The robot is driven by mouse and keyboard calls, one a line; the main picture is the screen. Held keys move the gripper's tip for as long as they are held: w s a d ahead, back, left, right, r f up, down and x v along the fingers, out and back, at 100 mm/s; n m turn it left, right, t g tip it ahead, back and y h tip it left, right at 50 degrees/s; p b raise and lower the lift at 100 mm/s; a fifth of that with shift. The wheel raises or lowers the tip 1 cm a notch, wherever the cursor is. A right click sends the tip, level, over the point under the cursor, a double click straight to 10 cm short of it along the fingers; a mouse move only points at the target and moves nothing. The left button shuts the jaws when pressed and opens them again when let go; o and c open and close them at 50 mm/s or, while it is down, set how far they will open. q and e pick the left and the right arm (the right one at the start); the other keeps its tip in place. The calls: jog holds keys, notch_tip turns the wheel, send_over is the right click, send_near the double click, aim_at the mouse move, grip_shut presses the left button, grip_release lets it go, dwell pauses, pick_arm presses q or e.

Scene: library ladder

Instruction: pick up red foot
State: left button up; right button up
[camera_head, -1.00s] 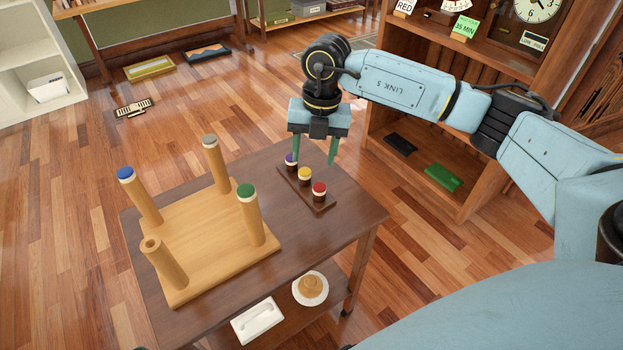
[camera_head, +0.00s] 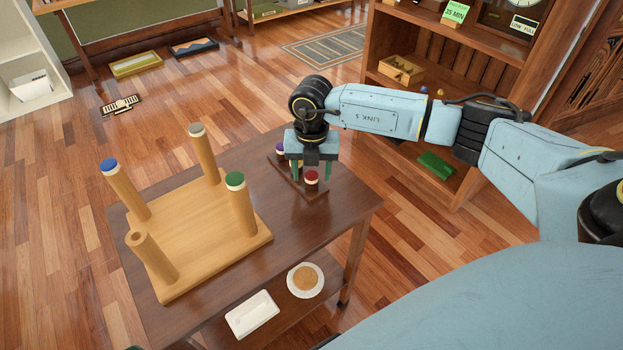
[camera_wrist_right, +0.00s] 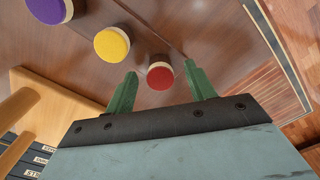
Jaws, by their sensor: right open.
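The red foot (camera_head: 311,178) stands upright at the near end of a small dark strip (camera_head: 315,196) on the table. My right gripper (camera_head: 311,176) is open above it, pointing down. In the right wrist view the red foot (camera_wrist_right: 160,76) lies between the two green fingertips of my right gripper (camera_wrist_right: 163,88), with gaps on both sides. The yellow foot (camera_wrist_right: 112,44) and purple foot (camera_wrist_right: 48,8) stand in the same row; the purple one (camera_head: 280,148) also shows in the head view, and the yellow one is mostly hidden by the gripper. My left gripper is out of view.
An upturned wooden stool (camera_head: 205,245) lies left on the dark table (camera_head: 345,208). Three of its legs have blue, grey and green feet; the near-left leg has a bare end. A white box (camera_head: 252,314) and a round item on a plate (camera_head: 305,280) sit on the lower shelf.

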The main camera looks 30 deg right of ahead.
aim_at(312, 174)
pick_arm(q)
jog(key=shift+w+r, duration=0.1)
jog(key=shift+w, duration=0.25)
pick_arm(e)
jog(key=shift+f, duration=0.6)
